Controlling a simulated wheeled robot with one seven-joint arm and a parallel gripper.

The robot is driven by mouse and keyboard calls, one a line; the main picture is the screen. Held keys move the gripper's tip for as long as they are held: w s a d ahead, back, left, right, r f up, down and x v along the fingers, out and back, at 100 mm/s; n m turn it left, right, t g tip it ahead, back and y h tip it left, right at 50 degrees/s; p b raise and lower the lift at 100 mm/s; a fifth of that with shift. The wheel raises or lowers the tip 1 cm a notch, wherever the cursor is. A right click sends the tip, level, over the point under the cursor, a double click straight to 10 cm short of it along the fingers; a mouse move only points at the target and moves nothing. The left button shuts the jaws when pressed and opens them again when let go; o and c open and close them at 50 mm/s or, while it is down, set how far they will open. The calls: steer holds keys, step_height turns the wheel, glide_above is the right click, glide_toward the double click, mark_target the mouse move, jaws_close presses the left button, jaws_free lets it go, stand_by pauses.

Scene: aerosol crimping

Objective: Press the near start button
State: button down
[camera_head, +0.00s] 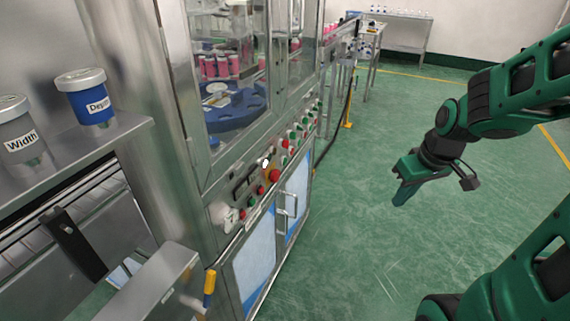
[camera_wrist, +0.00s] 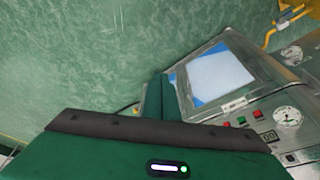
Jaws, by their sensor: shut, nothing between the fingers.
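The machine's control panel runs along its front edge in the head view, with red and green buttons in a near group and a farther group. In the near group, a small green button (camera_head: 252,200) sits between red ones; I cannot read its label. The wrist view shows a green button (camera_wrist: 242,119) beside a red button (camera_wrist: 227,124); I cannot tell whether it is the same green one. My gripper (camera_head: 402,196) is shut and empty, hanging over open floor right of the panel and apart from it. Its fingers (camera_wrist: 160,98) also show in the wrist view.
A gauge (camera_wrist: 287,117) sits on the panel. Green floor (camera_head: 350,240) between machine and arm is clear.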

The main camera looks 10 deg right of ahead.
mark_target(284, 161)
steer(key=w+a+f+n+t+y, duration=0.2)
steer(key=w+a+f+n+t, duration=0.15)
steer(key=w+a, duration=0.55)
steer(key=w+a+f+n+t+y, duration=0.3)
steer(key=w+a+f+n, duration=0.15)
steer(key=w, duration=0.95)
steer(key=w+d+f+m+t+h, duration=0.1)
steer(key=w+d+f+t+h, duration=0.1)
steer(key=w+f+t, duration=0.3)
steer(key=shift+w+m+h, duration=0.3)
steer(key=shift+w, duration=0.4)
steer(key=shift+f, duration=0.1)
steer(key=w+a, duration=0.5)
steer(key=a, duration=0.2)
stand_by(0.6)
steer(key=shift+w+a, duration=0.15)
steer(key=shift+a, duration=0.15)
